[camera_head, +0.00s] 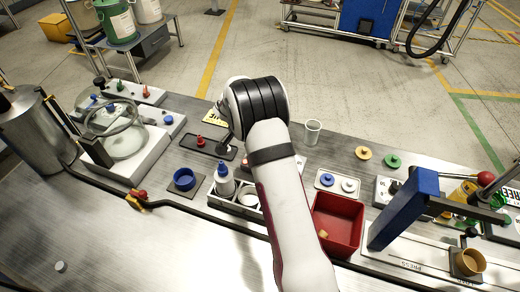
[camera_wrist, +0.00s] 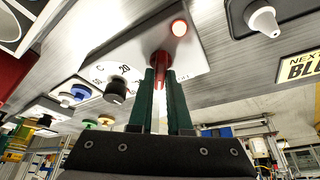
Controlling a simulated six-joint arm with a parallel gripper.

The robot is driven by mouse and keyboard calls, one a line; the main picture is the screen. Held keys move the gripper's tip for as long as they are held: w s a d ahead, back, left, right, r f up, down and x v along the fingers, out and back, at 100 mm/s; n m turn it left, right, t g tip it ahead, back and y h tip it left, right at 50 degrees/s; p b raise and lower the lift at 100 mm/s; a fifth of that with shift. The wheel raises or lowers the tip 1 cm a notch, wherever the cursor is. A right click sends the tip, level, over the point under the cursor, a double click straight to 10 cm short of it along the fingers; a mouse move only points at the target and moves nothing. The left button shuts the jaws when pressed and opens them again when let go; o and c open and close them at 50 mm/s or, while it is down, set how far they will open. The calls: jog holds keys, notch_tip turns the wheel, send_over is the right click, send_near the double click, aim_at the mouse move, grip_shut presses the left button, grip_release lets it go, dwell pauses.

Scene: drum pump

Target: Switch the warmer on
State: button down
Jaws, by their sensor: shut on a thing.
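In the wrist view the warmer shows as a pale panel (camera_wrist: 200,57) with a printed dial scale, a black knob (camera_wrist: 116,91) and a lit red lamp (camera_wrist: 179,27). A red switch piece (camera_wrist: 160,65) stands on the panel near the lamp. My gripper (camera_wrist: 161,76) has its two dark green fingers closed around this red piece, with the tips close to the panel. In the head view my arm covers the gripper and the warmer.
A red bin (camera_head: 338,222) stands right of my arm, and a blue-topped press (camera_head: 405,205) is further right. A clear cup (camera_head: 312,132), a white tray with discs (camera_head: 337,183) and a white bottle with a blue cap (camera_head: 223,180) stand close by. The front left table is mostly clear.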

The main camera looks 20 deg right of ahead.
jog(key=shift+a, duration=0.1)
jog(key=c, duration=0.9)
grip_release()
jog(key=shift+o, duration=0.2)
jog(key=shift+r, duration=0.1)
jog(key=v, duration=1.5)
jog(key=shift+r, duration=0.3)
